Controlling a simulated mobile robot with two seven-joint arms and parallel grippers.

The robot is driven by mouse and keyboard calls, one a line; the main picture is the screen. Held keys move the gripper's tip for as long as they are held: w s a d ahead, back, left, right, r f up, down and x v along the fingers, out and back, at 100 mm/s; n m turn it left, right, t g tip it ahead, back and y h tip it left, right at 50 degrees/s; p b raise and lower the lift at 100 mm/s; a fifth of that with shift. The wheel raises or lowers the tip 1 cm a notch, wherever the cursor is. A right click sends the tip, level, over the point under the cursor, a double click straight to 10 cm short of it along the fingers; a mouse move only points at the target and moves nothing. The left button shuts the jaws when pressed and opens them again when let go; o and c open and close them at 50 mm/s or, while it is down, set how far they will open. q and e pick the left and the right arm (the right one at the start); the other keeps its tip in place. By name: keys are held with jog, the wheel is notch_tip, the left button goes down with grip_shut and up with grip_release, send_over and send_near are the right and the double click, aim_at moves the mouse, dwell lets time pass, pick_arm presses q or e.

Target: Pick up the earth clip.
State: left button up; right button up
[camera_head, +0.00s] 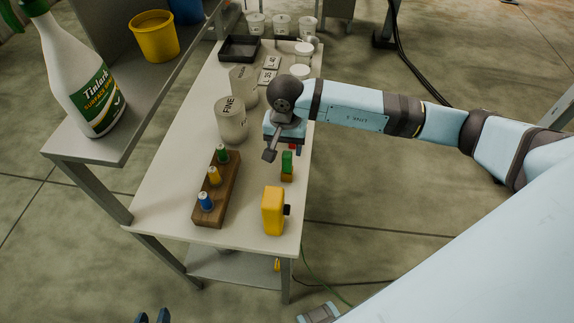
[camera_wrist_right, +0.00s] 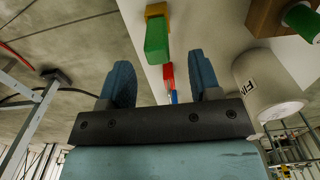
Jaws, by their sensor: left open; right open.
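I cannot firmly identify the earth clip. A small yellow piece (camera_head: 277,264) hangs below the bench's front edge, near a thin green cable (camera_head: 310,262), and may be it. My right gripper (camera_head: 270,152) is above the right side of the bench, beside the green and yellow block (camera_head: 287,164). In the right wrist view its two fingers (camera_wrist_right: 162,82) are apart with nothing between them; the green block (camera_wrist_right: 157,40) and a red piece (camera_wrist_right: 167,73) lie beyond.
A grey shelf (camera_head: 100,145) with a spray bottle (camera_head: 85,80) stands left. Floor right of the bench is mostly clear.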

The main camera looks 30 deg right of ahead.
aim_at(287, 154)
jog(key=shift+d+f+p, duration=0.15)
jog(key=shift+f+p, duration=0.2)
jog(key=shift+f, duration=2.4)
jog(key=shift+c, duration=0.4)
grip_shut()
